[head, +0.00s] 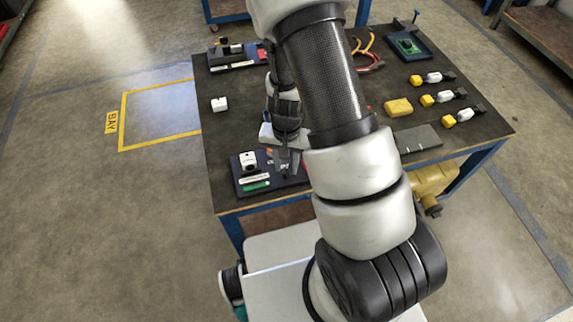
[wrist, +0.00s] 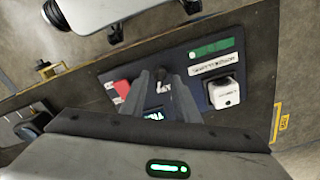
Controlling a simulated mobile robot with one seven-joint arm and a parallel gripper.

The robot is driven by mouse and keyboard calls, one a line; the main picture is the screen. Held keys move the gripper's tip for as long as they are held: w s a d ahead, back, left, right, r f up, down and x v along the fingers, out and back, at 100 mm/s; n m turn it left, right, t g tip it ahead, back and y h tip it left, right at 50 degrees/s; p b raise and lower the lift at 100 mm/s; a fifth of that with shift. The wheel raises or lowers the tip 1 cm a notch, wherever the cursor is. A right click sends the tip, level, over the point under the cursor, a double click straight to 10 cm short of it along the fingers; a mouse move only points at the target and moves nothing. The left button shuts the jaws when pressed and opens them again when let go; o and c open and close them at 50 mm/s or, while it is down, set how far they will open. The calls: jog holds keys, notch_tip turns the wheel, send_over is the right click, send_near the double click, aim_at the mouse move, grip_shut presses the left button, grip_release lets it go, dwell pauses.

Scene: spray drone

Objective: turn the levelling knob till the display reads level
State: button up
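The levelling unit is a dark panel (wrist: 200,68) at the front left of the table; it also shows in the head view (head: 240,181). The two fingers are apart, and I see no clear contact with the knob. A small lit display (wrist: 153,114) shows between the fingers, partly covered; I cannot make out its reading. In the head view my gripper (head: 284,165) points down over the panel's right part, and the knob is hidden.
The panel bears a white block (wrist: 223,92), a white label, a green strip (wrist: 212,47) and a red part (wrist: 122,88). A white cube (head: 219,104) stands farther back on the table. Yellow blocks, connectors and cables lie to the right. Bare tabletop lies left of my arm.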

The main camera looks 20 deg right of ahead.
notch_tip(320, 180, up, 17)
jog(key=p, duration=0.4)
jog(key=shift+f+p, duration=0.2)
jog(key=shift+p, duration=0.1)
notch_tip(320, 180, up, 22)
jog(key=r+n+t+y+p, duration=0.1)
jog(key=n+t+y+p, duration=0.15)
jog(key=p, duration=0.35)
send_over(286, 170)
jog(key=s+a, duration=0.2)
jog(key=s, duration=0.1)
jog(key=s+d+r+n+t+h+p, duration=0.1)
jog(key=s+r+p, duration=0.1)
jog(key=s+r, duration=0.2)
jog(key=s+d+r+n+t+h+p, duration=0.1)
jog(key=s+r, duration=0.4)
jog(key=r, duration=0.5)
jog(key=shift+s+n+t+p, duration=0.15)
jog(key=shift+n+t+p, duration=0.4)
jog(key=shift+p, duration=0.25)
jog(key=shift+d+r+h, duration=0.1)
jog(key=shift+h, duration=0.15)
